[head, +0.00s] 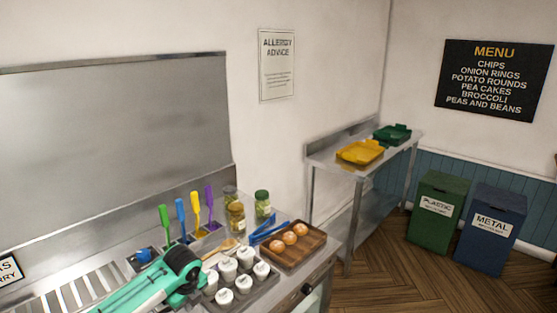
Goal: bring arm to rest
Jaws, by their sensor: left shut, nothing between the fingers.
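My left arm (140,292), teal and black, comes in from the lower left over the steel counter. My left gripper (190,274) is at its end, dark, beside a grey tray of white cups (245,284). It is shut and empty. The fingertips are small and partly hidden by the wrist. My right gripper is not in view.
Coloured utensils (181,219) stand at the counter's back, near jars (236,217). A wooden tray (318,240) with round items and blue tongs (270,229) are at right. A side table (403,150) holds yellow (360,153) and green (392,134) trays. Bins (437,210) stand beyond open floor.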

